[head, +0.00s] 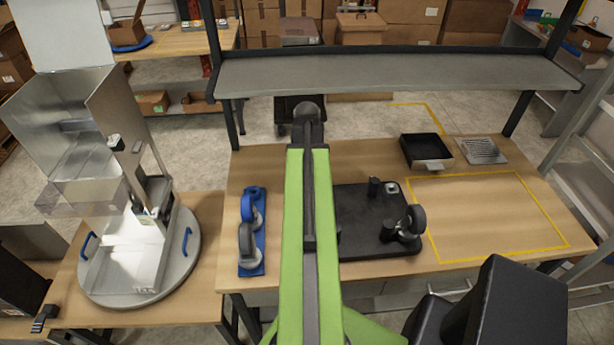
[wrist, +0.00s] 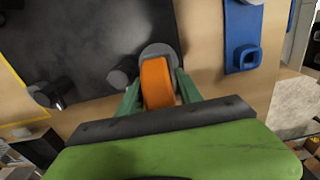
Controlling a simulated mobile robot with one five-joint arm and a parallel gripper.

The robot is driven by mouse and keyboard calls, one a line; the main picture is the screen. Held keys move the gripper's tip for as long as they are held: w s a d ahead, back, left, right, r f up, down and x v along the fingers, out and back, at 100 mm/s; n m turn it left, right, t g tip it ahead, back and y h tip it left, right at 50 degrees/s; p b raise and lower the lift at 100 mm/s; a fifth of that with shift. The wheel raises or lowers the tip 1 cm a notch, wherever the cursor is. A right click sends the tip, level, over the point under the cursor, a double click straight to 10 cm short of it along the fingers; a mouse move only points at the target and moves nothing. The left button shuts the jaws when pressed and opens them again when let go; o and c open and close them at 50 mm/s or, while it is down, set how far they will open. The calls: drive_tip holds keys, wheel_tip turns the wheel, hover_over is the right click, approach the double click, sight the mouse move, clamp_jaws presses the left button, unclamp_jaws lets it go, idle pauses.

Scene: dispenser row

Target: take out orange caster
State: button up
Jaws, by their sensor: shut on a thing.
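The orange caster (wrist: 156,82) shows in the wrist view, its orange wheel between the green fingers of my gripper (wrist: 158,88). My gripper is shut on it. A grey round part (wrist: 158,52) of the caster lies just beyond the wheel, overlapping the edge of the black board (wrist: 85,40). I cannot tell whether the caster touches the board or is clear of it. In the head view my green arm hides both the orange caster and my gripper; the black board (head: 358,215) shows to the right of the arm.
A dark-wheeled caster (head: 409,222) stands at the board's right side. A blue holder (head: 247,262) with grey wheels lies left of my arm. A black tray (head: 426,150) and a metal grate (head: 481,150) are at the back right. The yellow-outlined area (head: 490,215) is clear.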

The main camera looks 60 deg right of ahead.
clamp_jaws()
drive_tip(key=shift+r, duration=0.15)
drive_tip(key=shift+w+r+p, duration=0.1)
drive_tip(key=shift+r+p, duration=1.8)
drive_tip(key=shift+p, duration=0.2)
drive_tip(key=shift+r, duration=0.1)
drive_tip(key=shift+r+p, duration=2.4)
drive_tip(key=shift+p, duration=0.05)
drive_tip(key=shift+r, duration=0.1)
